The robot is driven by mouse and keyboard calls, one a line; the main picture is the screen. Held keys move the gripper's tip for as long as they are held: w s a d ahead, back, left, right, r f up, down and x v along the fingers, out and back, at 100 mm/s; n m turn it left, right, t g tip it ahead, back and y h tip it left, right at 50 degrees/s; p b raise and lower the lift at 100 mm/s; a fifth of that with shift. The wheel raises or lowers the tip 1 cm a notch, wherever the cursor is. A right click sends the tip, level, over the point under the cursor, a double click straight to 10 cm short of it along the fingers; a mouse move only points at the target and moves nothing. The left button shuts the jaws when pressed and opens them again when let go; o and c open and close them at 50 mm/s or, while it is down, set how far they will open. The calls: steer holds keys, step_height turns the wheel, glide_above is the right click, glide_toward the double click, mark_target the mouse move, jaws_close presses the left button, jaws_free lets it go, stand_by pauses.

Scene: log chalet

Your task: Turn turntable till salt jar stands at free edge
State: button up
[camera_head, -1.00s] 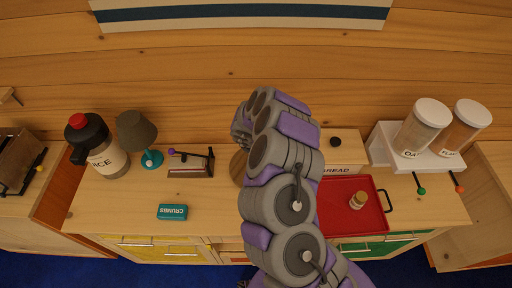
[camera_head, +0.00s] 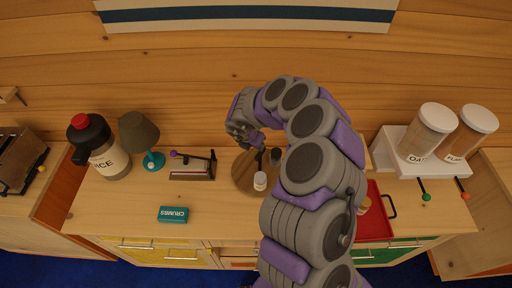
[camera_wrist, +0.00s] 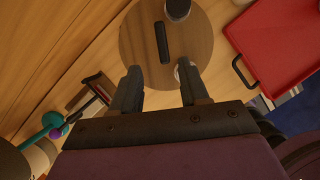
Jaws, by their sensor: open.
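The turntable (camera_head: 243,180) is a round wooden disc on the counter, also in the wrist view (camera_wrist: 140,45). A black upright handle (camera_head: 260,160) stands on it; from above it is a dark bar (camera_wrist: 162,42). A small white jar (camera_head: 260,182) stands near its front edge, partly behind a finger in the wrist view (camera_wrist: 184,70). A dark-topped jar (camera_head: 276,156) stands at the right, also in the wrist view (camera_wrist: 178,9). I cannot read which is salt. My gripper (camera_wrist: 160,88) is open and empty, its fingers apart near the disc's edge and short of the handle.
A white rack (camera_head: 391,147) holds two canisters. At left are a lamp (camera_head: 138,132), a flask (camera_head: 103,160), a lever device (camera_head: 193,168) and a teal box (camera_head: 173,214).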

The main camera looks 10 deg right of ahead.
steer(key=v, duration=0.7)
steer(key=shift+r+b, duration=0.3)
steer(key=shift+r, duration=0.05)
steer(key=shift+a, duration=0.15)
